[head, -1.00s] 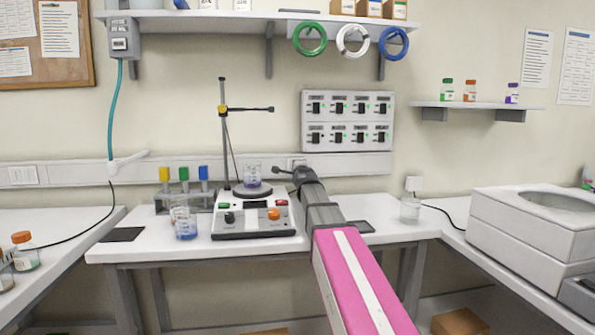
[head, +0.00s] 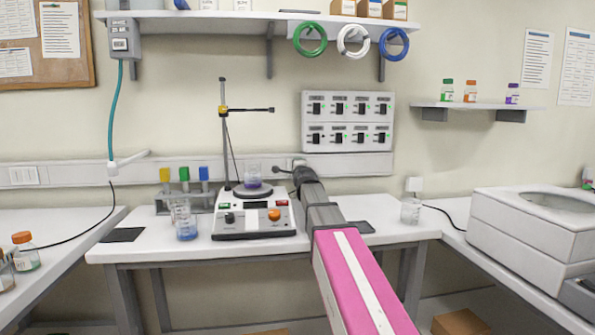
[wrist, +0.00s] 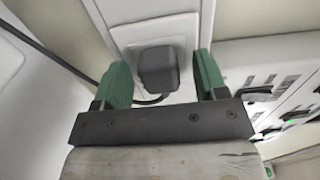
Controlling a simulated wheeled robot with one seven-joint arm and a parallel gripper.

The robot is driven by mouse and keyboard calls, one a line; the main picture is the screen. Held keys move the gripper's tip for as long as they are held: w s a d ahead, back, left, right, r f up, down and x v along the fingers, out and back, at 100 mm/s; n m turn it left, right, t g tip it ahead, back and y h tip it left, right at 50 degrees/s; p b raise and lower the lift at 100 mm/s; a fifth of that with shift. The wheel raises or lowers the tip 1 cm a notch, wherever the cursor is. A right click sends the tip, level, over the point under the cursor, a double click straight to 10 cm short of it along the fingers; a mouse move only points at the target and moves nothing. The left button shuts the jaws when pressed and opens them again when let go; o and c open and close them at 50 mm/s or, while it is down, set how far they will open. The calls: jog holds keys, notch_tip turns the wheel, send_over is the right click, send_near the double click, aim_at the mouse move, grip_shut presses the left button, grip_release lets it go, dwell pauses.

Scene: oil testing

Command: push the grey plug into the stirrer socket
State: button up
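The dark grey plug (wrist: 157,70) is against a white socket plate (wrist: 153,33) on the wall trunking in the wrist view. I cannot tell how deep it sits. Its dark cable runs off to the left. My gripper (wrist: 161,78) is open, with one green finger on each side of the plug and a visible gap to both. In the head view my gripper (head: 300,174) is at the wall trunking, right of the stirrer (head: 254,215), and my arm hides most of the socket. A beaker (head: 253,175) stands on the stirrer's plate.
A switch panel (head: 347,121) is on the wall just right of and above my gripper. A stand (head: 224,140) rises behind the stirrer. A tube rack (head: 184,201) and a bottle with blue liquid (head: 186,229) stand left of it. The bench's right part holds a small bottle (head: 410,211).

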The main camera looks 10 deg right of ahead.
jog(key=s, duration=1)
jog(key=shift+s, duration=0.4)
